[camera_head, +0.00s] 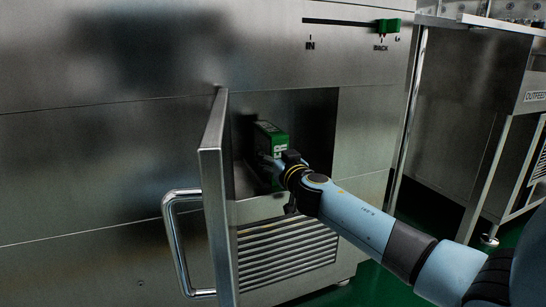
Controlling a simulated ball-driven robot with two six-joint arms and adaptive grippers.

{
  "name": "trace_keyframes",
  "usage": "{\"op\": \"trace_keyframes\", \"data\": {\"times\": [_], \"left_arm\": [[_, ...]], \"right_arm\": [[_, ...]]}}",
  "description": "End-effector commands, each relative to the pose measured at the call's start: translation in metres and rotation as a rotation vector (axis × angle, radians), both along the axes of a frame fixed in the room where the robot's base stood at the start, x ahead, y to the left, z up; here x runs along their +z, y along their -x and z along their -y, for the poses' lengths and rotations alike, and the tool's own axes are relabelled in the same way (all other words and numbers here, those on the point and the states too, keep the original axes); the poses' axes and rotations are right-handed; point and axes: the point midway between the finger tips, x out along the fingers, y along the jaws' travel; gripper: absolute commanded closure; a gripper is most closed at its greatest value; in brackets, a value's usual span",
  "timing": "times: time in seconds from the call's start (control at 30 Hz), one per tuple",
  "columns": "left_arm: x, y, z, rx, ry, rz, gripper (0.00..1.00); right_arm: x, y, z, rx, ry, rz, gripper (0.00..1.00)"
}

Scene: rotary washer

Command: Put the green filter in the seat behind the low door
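The green filter (272,132) is a box with a green face and white lettering. It stands in the dark opening behind the low door (216,190), near the opening's left side. The door is swung open toward me, with a curved bar handle at its left. My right gripper (264,162) reaches into the opening from the right and appears shut on the near side of the filter; the fingertips are small and partly hidden. The seat is hidden in shadow and behind the filter. My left gripper is not in view.
A louvred grille (288,252) lies below the opening. A green slider (389,27) sits near the right end of its slot, by the RACK label. The OUTFEED table (535,95) stands at the right. Green floor shows between it and the washer.

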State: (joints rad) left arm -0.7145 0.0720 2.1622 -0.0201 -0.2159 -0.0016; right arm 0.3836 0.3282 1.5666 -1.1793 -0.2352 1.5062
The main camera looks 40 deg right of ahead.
Motion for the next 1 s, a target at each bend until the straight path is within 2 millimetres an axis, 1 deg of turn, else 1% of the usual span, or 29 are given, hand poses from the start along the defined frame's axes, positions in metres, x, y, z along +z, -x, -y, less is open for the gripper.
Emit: {"op": "trace_keyframes", "data": {"times": [0.03,0.07,0.1,0.33,0.47,0.57,0.8,0.9,1.0], "left_arm": [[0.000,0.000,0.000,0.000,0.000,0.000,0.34],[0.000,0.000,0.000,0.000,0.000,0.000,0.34],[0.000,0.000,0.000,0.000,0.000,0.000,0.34],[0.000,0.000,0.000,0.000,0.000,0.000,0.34],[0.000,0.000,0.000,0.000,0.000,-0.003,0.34],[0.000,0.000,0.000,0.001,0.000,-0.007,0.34],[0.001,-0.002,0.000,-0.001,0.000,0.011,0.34],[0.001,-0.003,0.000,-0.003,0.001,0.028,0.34],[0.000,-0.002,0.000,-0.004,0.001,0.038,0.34]], "right_arm": [[0.000,0.000,0.000,0.000,0.000,0.000,0.39],[0.000,0.000,0.000,0.000,0.000,0.000,0.35],[0.000,0.000,0.000,0.000,0.000,0.000,0.34],[0.000,0.001,0.000,0.000,0.000,-0.001,0.34],[-0.001,0.011,-0.003,0.001,0.001,-0.002,0.34],[-0.001,0.028,-0.007,0.001,0.000,-0.003,0.34],[-0.002,0.081,-0.019,0.001,0.001,-0.004,0.34],[-0.002,0.098,-0.024,0.002,0.001,-0.003,0.34],[-0.002,0.110,-0.026,0.000,0.000,-0.003,0.34]]}}
